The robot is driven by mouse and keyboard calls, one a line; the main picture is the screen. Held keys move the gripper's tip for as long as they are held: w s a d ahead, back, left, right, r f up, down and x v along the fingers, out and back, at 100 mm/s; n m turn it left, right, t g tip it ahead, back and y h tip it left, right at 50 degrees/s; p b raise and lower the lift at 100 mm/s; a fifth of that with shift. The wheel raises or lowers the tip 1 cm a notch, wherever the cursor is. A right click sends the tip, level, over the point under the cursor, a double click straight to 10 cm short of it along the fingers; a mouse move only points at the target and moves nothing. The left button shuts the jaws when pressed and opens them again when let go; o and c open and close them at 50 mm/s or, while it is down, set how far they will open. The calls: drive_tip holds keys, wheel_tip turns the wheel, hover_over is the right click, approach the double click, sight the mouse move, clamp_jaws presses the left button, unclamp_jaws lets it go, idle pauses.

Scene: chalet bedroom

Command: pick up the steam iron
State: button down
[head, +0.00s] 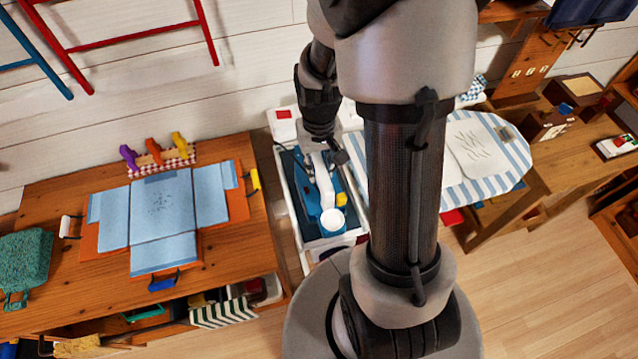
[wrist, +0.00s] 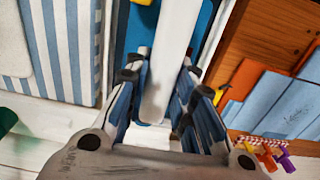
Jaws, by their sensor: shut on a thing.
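The steam iron (head: 325,188), white with blue parts, is in a white-rimmed, blue-lined bin (head: 288,207) in the middle of the head view. A round white end of it faces the front. My gripper (head: 320,149) is at its far end. In the wrist view, the fingers of my gripper (wrist: 165,70) are on both sides of the iron's long white part (wrist: 164,60) and shut on it. The iron's underside is hidden, so I cannot tell whether it touches the bin floor.
A wooden table (head: 60,270) with a blue folding board (head: 163,205) stands left of the bin. A striped ironing board (head: 500,165) is on the right, partly behind my arm. Colored clips (head: 153,150) stand at the table's back edge. A white plank wall (head: 150,90) is behind.

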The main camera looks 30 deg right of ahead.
drive_tip(key=shift+w+r, duration=0.1)
idle(0.8)
drive_tip(key=shift+r, duration=0.45)
wheel_tip(320, 180, up, 19)
drive_tip(key=p, duration=0.6)
drive_tip(key=c, duration=2)
unclamp_jaws()
drive_tip(key=c, duration=0.4)
drive_tip(key=shift+d, duration=0.1)
